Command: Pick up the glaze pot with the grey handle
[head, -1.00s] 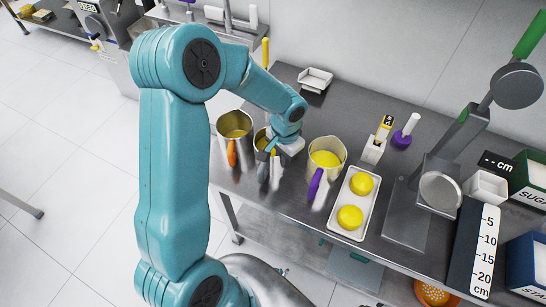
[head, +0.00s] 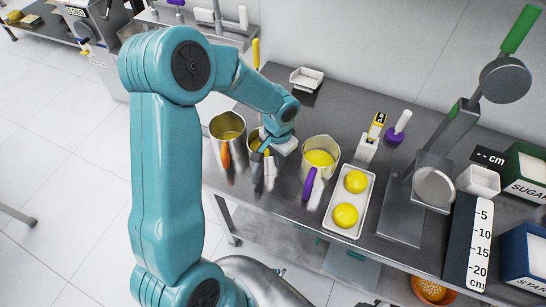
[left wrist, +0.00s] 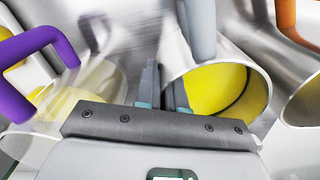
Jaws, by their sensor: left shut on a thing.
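The glaze pot with the grey handle (head: 257,170) stands in the row on the metal table, between the orange-handled and purple-handled pots. It is partly hidden by my left gripper (head: 268,147). In the left wrist view the pot (left wrist: 225,88) is a metal cup with yellow glaze inside, its grey handle (left wrist: 197,28) at the top. My left gripper's fingers (left wrist: 165,90) straddle the near rim and are shut on the pot's wall, not on the handle. I cannot tell whether its base touches the table. My right gripper is not in view.
The orange-handled pot (head: 233,128) is close on the left and the purple-handled pot (head: 322,153) close on the right. A white tray (head: 368,209) with two yellow balls lies further right. A small white dish (head: 307,79) sits behind, with bare table between.

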